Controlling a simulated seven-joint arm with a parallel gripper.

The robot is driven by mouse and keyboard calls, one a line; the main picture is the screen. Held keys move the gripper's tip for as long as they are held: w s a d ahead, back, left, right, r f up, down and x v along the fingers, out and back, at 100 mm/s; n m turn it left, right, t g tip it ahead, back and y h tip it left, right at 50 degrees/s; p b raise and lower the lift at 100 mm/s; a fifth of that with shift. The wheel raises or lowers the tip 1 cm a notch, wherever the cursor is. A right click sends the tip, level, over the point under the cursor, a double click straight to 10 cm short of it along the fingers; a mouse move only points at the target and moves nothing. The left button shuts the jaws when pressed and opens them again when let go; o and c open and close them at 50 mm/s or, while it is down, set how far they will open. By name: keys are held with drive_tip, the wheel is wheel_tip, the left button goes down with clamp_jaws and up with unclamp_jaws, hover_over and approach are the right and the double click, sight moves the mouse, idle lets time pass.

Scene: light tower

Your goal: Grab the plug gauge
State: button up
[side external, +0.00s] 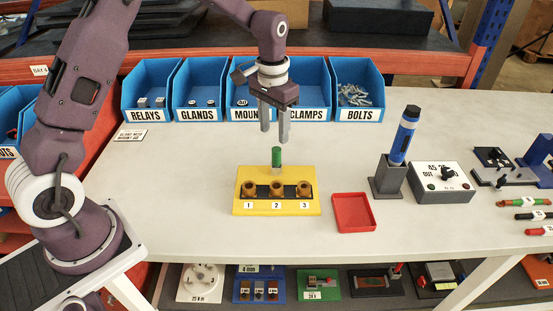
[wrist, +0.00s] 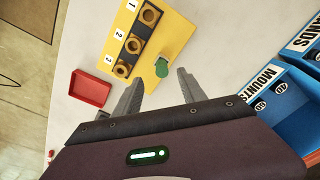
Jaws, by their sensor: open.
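The plug gauge (side external: 277,156), a small cylinder with a green upper part, stands upright at the back of the yellow block (side external: 240,173), behind the position marked 2. In the wrist view its green top (wrist: 162,67) shows between and just beyond my fingertips. My gripper (side external: 274,139) points down above the plug gauge, open and empty. It also shows in the wrist view (wrist: 160,78), with one finger on either side of the gauge's line. The fingertips look a little above the green top and do not clearly touch it. The gauge's lower end is partly hidden.
Three brown bushings (side external: 276,189) sit along the yellow block's front. A red tray (side external: 354,212) lies to its right, then a grey holder (side external: 386,180) with a blue tool (side external: 404,135). Blue bins (side external: 199,88) line the back. The table left of the block is clear.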

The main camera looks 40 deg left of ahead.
sight(277, 149)
drive_tip(key=f, duration=0.6)
drive_tip(key=w+f, duration=0.1)
drive_tip(key=f, duration=0.2)
drive_tip(key=shift+w+a+f, duration=0.1)
drive_tip(key=shift+a+f, duration=0.05)
drive_tip(key=shift+f, duration=0.05)
clamp_jaws()
